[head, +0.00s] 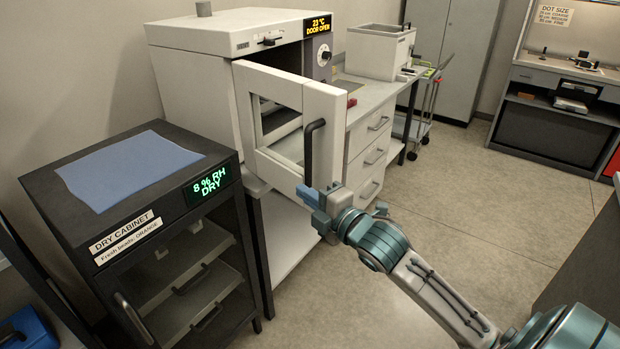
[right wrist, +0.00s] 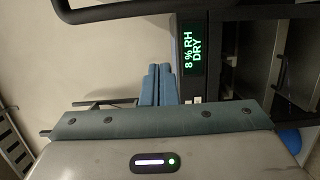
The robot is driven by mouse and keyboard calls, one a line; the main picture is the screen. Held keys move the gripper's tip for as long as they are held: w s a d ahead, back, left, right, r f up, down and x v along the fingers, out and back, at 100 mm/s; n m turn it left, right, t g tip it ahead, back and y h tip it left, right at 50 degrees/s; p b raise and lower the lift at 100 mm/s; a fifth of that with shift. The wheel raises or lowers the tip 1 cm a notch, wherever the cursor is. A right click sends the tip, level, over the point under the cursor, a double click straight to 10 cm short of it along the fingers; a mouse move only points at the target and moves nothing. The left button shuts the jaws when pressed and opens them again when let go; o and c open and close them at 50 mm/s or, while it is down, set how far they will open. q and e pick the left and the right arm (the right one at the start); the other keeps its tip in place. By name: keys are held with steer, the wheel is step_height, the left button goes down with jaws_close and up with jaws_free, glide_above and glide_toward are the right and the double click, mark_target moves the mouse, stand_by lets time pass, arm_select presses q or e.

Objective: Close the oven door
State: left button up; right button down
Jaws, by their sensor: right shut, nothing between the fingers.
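The white oven (head: 200,80) stands on the bench at the back left. Its display (head: 318,26) reads "23 °C DOOR OPEN". The oven door (head: 325,105), a white frame with a window, stands swung open, out from the oven front. Its dark vertical handle (head: 309,150) is on the face turned to the right. My right gripper (head: 312,194) is shut and empty at the handle's lower end; I cannot tell whether it touches. In the right wrist view its blue fingers (right wrist: 158,85) are together, and a dark bar (right wrist: 120,13) crosses the top. My left gripper is not in view.
A black dry cabinet (head: 115,235), reading "8 % RH DRY", stands at the front left, close to the open door; a blue sheet (head: 130,170) lies on it. White drawers (head: 370,150) stand behind the door. The floor (head: 470,190) to the right is clear.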

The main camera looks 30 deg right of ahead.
mark_target(310, 180)
steer(key=w+d+p, duration=0.1)
steer(key=w, duration=0.1)
steer(key=w+d, duration=0.1)
steer(key=shift+w+d+p, duration=0.15)
steer(key=shift+w+p, duration=0.2)
steer(key=shift+p, duration=0.05)
steer(key=shift+w+d, duration=0.2)
steer(key=shift+d, duration=0.25)
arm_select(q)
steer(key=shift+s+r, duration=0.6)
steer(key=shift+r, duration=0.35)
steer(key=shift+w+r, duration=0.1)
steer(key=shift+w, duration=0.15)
